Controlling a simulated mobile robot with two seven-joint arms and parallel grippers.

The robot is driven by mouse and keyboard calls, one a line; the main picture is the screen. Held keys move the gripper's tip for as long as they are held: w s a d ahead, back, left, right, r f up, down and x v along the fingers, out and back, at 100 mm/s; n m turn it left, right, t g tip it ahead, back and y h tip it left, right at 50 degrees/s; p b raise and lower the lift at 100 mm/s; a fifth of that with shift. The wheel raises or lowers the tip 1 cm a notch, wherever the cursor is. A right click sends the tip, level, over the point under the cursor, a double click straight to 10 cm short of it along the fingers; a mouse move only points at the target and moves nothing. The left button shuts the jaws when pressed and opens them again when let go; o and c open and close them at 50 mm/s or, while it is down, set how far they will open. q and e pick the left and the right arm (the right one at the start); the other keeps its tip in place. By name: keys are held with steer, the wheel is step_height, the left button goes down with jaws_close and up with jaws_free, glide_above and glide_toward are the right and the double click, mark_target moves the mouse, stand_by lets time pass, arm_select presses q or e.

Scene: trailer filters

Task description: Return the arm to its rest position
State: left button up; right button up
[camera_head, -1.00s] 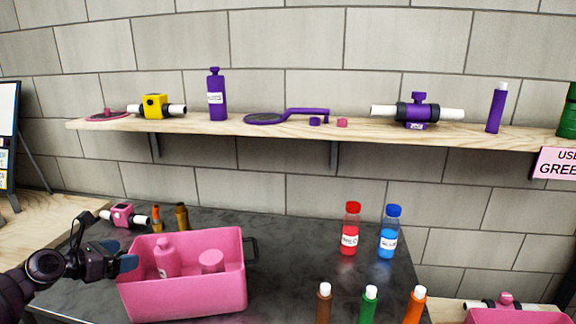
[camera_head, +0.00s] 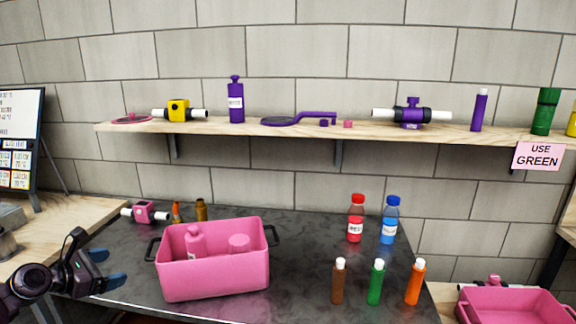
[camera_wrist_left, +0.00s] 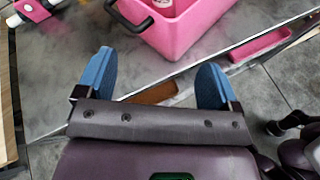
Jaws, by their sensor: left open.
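My left gripper (camera_head: 108,269) is at the lower left in the head view, left of the pink bin and apart from it. In the left wrist view its two blue fingertips (camera_wrist_left: 155,85) are spread wide with nothing between them. The pink bin (camera_head: 216,279) stands on the dark table and holds a pink bottle (camera_head: 195,243) and a pink round piece (camera_head: 239,242). The bin also shows at the top of the left wrist view (camera_wrist_left: 190,32). My right gripper is not in view.
On the dark table (camera_head: 310,250) stand a red bottle (camera_head: 355,220), a blue bottle (camera_head: 389,222) and brown, green and orange tubes (camera_head: 376,283). A pink pipe fitting (camera_head: 145,212) lies behind the bin. A wooden shelf (camera_head: 220,130) runs along the wall. A second pink bin (camera_head: 515,306) is at the lower right.

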arm_select(q)
steer(key=s+d+f+m+y, duration=0.1)
steer(key=s+d+f+m, duration=0.25)
steer(key=m, duration=0.55)
steer(key=s+d+f+m+t+y, duration=0.15)
steer(key=d+f+m, duration=0.25)
steer(key=m, duration=0.6)
steer(key=s+d+f+m, duration=0.4)
steer(key=m, duration=0.5)
steer(key=s+d+f+y, duration=0.1)
steer(key=s+d+f, duration=0.1)
steer(key=s, duration=0.5)
steer(key=s+d+f+g+y, duration=0.1)
steer(key=s+d+f, duration=0.2)
steer(key=s+f, duration=0.2)
steer(key=s+d+f+g+y, duration=0.1)
steer(key=s+f, duration=0.3)
steer(key=s, duration=0.5)
steer(key=shift+d+f, duration=0.15)
steer(key=shift+d, duration=0.6)
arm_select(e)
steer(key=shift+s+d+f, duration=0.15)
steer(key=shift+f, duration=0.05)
arm_select(q)
steer(key=shift+s+y, duration=0.1)
steer(key=shift+y, duration=0.15)
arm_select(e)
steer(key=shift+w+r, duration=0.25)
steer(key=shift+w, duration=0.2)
